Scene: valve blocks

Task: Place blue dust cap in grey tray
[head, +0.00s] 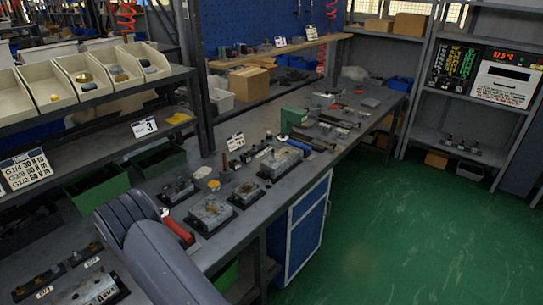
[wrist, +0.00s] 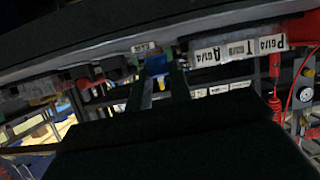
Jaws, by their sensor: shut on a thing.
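My gripper (wrist: 160,72) shows in the wrist view as two dark fingers close together. A small blue piece, which looks like the blue dust cap (wrist: 156,62), sits between the fingertips, and the fingers are shut on it. A bit of yellow shows just below it between the fingers. In the head view my arm covers the lower left and my gripper and the cap cannot be made out. A small flat grey piece (head: 370,102) lies toward the far end of the bench; I cannot tell whether it is the grey tray.
Grey valve blocks (head: 211,212) on dark bases stand along the bench (head: 262,208). A red-handled tool (head: 178,228) lies beside my arm. A rack with beige bins (head: 85,78) stands at the left. Labelled blocks (wrist: 238,48) show in the wrist view. The green floor (head: 400,220) is clear.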

